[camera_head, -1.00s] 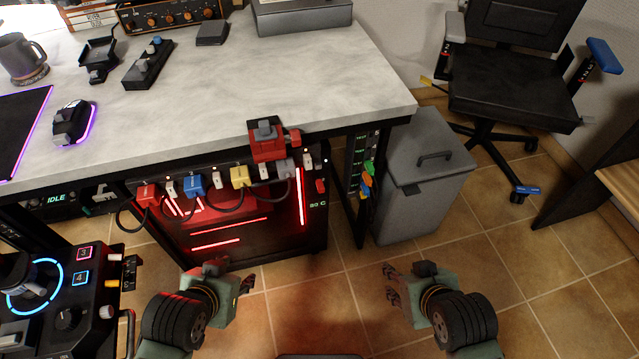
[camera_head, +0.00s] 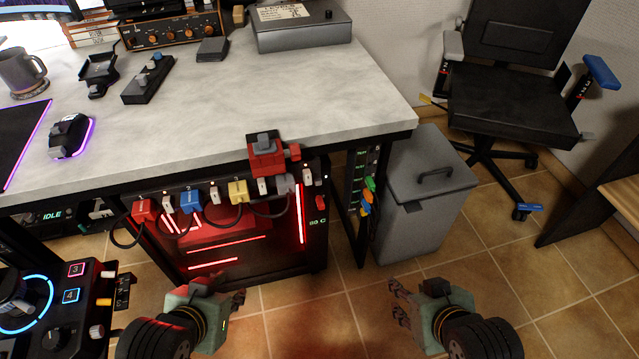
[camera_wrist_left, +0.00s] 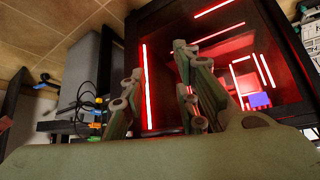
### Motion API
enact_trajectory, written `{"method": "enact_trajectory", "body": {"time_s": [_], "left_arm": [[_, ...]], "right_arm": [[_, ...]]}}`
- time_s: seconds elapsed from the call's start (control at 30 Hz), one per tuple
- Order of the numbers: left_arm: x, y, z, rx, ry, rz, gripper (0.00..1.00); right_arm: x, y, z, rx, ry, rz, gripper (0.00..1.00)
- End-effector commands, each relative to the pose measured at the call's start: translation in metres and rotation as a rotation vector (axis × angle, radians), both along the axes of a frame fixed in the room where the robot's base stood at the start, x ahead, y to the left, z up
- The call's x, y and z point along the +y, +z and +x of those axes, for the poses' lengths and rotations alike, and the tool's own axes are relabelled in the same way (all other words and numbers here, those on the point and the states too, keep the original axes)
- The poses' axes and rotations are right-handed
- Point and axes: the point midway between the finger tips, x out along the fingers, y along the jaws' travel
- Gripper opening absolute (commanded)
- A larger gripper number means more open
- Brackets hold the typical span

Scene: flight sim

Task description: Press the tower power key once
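The computer tower (camera_head: 318,252) stands under the desk, its inside lit by red light strips. It also shows in the left wrist view (camera_wrist_left: 246,122). A small red key (camera_head: 320,203) sits at the tower's upper right, above a temperature readout. I cannot read a label that marks it as the power key. My left gripper (camera_head: 238,290) is open and empty, in front of and below the tower's edge; its spread fingers show in the left wrist view (camera_wrist_left: 158,90). My right gripper (camera_head: 397,298) looks open and empty, to the right of the tower and low over the floor.
Red, blue (camera_head: 190,201) and yellow (camera_head: 238,191) plugs with cables line the tower's upper edge. A red clamp-like device (camera_head: 266,158) sits on the desk edge (camera_head: 370,128) above. A grey bin (camera_head: 425,215) stands right. A control box (camera_head: 62,305) is at lower left.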

Motion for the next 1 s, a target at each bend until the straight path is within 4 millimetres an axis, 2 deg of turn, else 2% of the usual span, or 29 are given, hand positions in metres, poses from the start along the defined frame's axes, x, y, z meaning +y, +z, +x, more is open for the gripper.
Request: {"method": "enact_trajectory", "body": {"time_s": [0.03,0.27,1.0], "left_arm": [[-0.0001,0.0001,0.0001,0.0,0.0,0.0,0.21],[-0.0003,0.0001,0.0001,-0.001,-0.001,-0.001,0.01],[-0.0002,-0.0002,0.0001,0.0,0.0,0.0,0.0]], "right_arm": [[0.0001,0.0001,0.0001,0.0,0.0,0.0,0.4],[0.0002,0.0001,0.0001,-0.001,0.0,0.0,0.4],[0.0002,-0.0001,-0.0001,0.0,0.0,0.0,0.4]]}}
